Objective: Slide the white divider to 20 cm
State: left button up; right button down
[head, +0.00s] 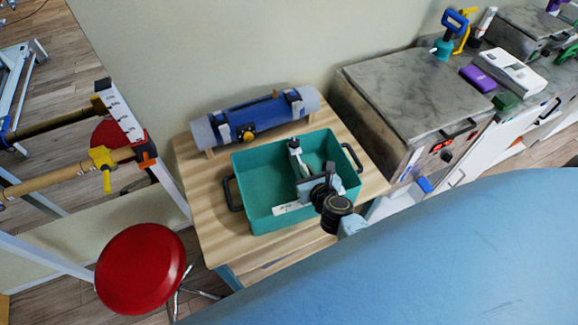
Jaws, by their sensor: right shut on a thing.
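The white divider (294,148) stands inside a teal bin (250,184) on a wooden table. It runs from the back wall toward the front and splits the bin into a wider left part and a narrower right part. A white label strip (285,209) is on the bin's front side; its marks are too small to read. My right gripper (307,185) reaches in over the bin's front right and is shut on the divider near its front end. The gripper and wrist hide that end of the divider. My left gripper is not in view.
A blue and grey roll (262,112) with straps lies behind the bin on the wooden table (217,217). A blue padded surface (430,260) fills the lower right. A red stool (140,268) stands left, and a grey-topped cabinet (405,95) stands right.

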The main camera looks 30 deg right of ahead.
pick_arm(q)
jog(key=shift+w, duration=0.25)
pick_arm(e)
jog(key=shift+f, duration=0.1)
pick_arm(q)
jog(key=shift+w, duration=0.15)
pick_arm(e)
jog(key=c, duration=1.5)
grip_release()
jog(key=shift+a, duration=0.1)
